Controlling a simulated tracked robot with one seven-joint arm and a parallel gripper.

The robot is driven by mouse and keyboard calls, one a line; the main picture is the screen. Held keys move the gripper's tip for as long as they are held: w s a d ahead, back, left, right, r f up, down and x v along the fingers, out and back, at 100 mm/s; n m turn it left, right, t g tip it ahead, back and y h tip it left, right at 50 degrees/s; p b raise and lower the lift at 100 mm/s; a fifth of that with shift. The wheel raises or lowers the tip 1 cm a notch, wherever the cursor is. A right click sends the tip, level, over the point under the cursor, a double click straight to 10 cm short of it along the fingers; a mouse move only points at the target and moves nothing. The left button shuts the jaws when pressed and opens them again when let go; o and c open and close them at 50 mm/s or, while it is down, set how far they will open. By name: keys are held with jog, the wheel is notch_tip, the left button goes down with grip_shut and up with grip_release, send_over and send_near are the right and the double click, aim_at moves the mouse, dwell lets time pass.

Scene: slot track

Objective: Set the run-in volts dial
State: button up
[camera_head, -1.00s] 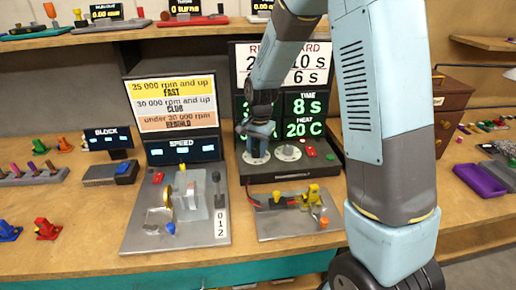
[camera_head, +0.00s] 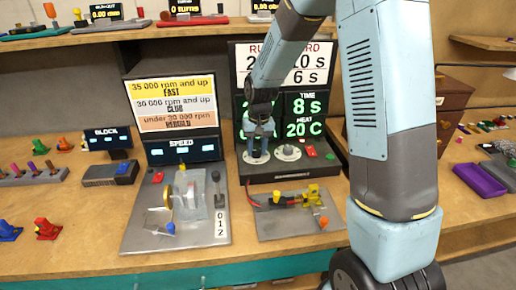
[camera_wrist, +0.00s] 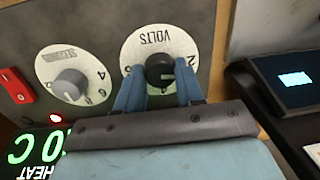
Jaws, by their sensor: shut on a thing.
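The volts dial is a black knob (camera_wrist: 159,70) on a round white plate marked VOLTS (camera_wrist: 158,42) in the wrist view, seen upside down there. My gripper (camera_wrist: 160,88) has its two blue fingers on either side of the knob and is shut on it. In the head view my gripper (camera_head: 257,145) comes down on the left dial of the black run-in unit (camera_head: 290,172) and hides most of that dial. The digit 2 shows near the knob; the other marks are largely covered by the fingers.
A second dial with a grey knob (camera_wrist: 70,83) sits beside the volts dial, with a red switch (camera_wrist: 16,86) beyond it. The run-in board (camera_head: 318,62) stands behind. The speed rig (camera_head: 180,215) and a small grey plate with a motor (camera_head: 295,208) lie in front.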

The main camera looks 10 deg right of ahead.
aim_at(259, 149)
jog(key=shift+n, duration=0.9)
jog(key=o, duration=1)
jog(key=shift+r, duration=0.1)
jog(key=shift+w+d+r, duration=0.1)
jog(key=shift+d+r, duration=0.05)
jog(key=shift+r, duration=2.1)
jog(key=shift+d+r, duration=0.15)
jog(key=shift+r, duration=2.15)
jog(key=shift+w+d+r, duration=0.1)
jog(key=shift+d+r, duration=0.05)
jog(key=shift+r, duration=2.1)
jog(key=shift+s, duration=0.1)
